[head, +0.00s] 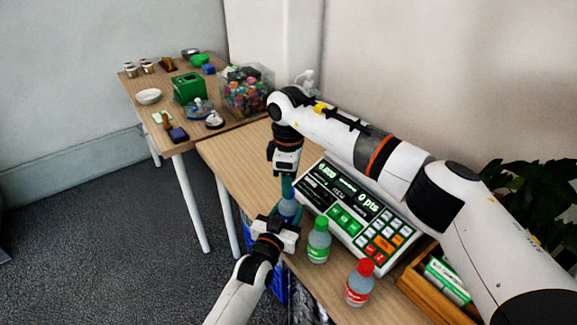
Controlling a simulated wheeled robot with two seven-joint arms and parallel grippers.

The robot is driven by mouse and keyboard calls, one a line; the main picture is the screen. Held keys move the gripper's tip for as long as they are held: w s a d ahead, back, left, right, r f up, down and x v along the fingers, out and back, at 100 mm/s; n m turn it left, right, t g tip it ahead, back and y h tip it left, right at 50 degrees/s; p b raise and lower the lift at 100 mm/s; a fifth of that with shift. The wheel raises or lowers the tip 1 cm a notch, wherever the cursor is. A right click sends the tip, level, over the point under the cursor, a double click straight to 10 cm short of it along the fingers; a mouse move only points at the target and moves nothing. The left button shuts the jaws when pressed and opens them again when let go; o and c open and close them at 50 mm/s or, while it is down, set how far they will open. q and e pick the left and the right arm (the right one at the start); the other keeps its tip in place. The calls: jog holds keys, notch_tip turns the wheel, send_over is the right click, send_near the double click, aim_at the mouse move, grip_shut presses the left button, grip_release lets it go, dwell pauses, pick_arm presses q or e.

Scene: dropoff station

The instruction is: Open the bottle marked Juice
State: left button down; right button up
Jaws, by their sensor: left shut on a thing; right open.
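A blue bottle (288,210) stands upright near the table's left edge, beside the scale. My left gripper (286,226) is shut on its lower part. My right gripper (287,182) is open, pointing down directly above the blue bottle; its fingers hide the bottle's top, so I cannot tell whether they touch the cap. A bottle with a green cap and green label (319,242) stands to the right, and a bottle with a red cap and red label (359,283) stands nearer the front. The writing on the labels is too small to read.
A scale with a lit display and keypad (352,213) stands close behind the bottles. A wooden box (417,277) with cartons is at the right. A second table (145,108) at the back left holds a green box (188,87), a clear bin (240,103) and small items.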

jog(key=shift+f, duration=0.75)
grip_shut()
